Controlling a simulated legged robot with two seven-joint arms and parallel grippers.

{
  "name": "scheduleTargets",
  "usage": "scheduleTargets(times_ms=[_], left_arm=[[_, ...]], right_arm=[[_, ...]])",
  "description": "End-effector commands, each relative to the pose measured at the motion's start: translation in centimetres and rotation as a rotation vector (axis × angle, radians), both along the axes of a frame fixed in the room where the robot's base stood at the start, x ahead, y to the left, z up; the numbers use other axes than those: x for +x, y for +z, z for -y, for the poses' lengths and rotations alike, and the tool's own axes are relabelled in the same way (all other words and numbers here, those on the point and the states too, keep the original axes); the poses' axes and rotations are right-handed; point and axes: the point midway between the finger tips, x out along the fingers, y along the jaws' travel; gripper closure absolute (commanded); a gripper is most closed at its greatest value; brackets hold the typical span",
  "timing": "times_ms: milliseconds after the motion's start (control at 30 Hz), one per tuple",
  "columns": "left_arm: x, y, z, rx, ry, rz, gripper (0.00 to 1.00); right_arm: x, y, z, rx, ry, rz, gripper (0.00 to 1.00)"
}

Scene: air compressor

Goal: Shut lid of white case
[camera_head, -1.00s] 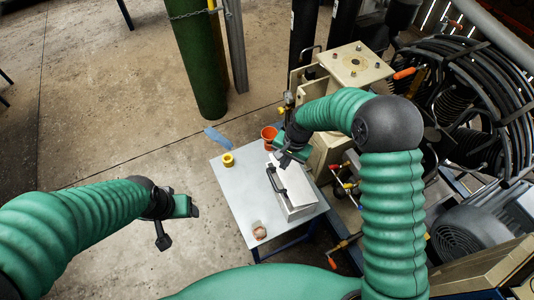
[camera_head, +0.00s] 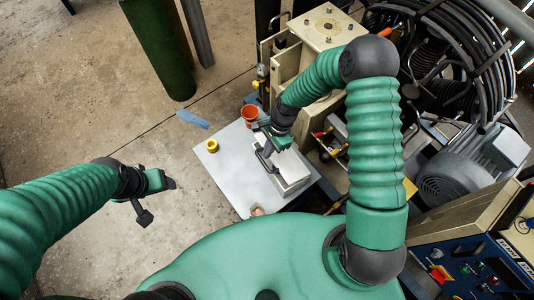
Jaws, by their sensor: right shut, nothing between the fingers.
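The white case (camera_head: 292,171) stands on the small grey table, with a dark handle on its left side. Its white top looks flat and down, but the far end is covered by my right gripper, so I cannot tell whether the lid is fully shut. My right gripper (camera_head: 268,148) is shut and empty, at the far left end of the case top. Whether it touches the case is unclear. My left gripper (camera_head: 158,198) hangs over the floor left of the table, away from the case. Its finger opening is not clear.
The grey table (camera_head: 228,179) also carries an orange cup (camera_head: 250,113), a yellow ring-shaped item (camera_head: 212,146) and a small brownish item (camera_head: 257,211) at the near edge. Compressor machinery (camera_head: 330,28) stands close behind and right.

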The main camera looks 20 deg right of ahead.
Motion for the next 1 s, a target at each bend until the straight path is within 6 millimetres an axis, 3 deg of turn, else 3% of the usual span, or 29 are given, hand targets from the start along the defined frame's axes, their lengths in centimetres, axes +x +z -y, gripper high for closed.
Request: scheduleTargets(times_ms=[200,767,1000], left_arm=[[0.0,0.7,0.0,0.0,0.001,0.0,0.33],[0.0,0.4,0.0,0.0,0.001,0.0,0.33],[0.0,-0.8,0.0,0.0,0.001,0.0,0.33]], right_arm=[[-0.4,-2.5,-0.3,0.005,-0.001,0.001,1.0],[-0.4,-3.3,-0.9,-0.02,0.004,0.008,1.0],[-0.8,-5.1,-2.1,-0.127,0.012,0.039,1.0]])
